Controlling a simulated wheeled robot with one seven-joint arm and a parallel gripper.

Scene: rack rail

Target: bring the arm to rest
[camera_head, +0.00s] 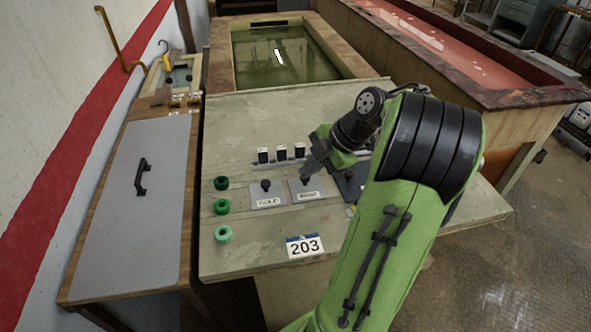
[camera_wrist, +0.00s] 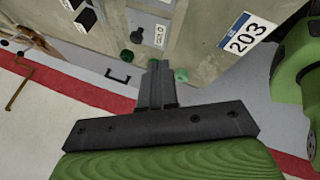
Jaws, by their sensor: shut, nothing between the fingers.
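My green arm reaches over a beige bench (camera_head: 245,120) from the lower right in the head view. Part of the bench is hidden behind my arm.
The left plate (camera_head: 267,200) reads COLD and has a dark knob. Three green rings, such as the lowest (camera_head: 223,234), sit left of it. A 203 sign (camera_head: 305,246) is at the front. Dark switches (camera_head: 281,154) stand behind. A grey-topped cabinet (camera_head: 125,215) adjoins the left; tanks lie behind.

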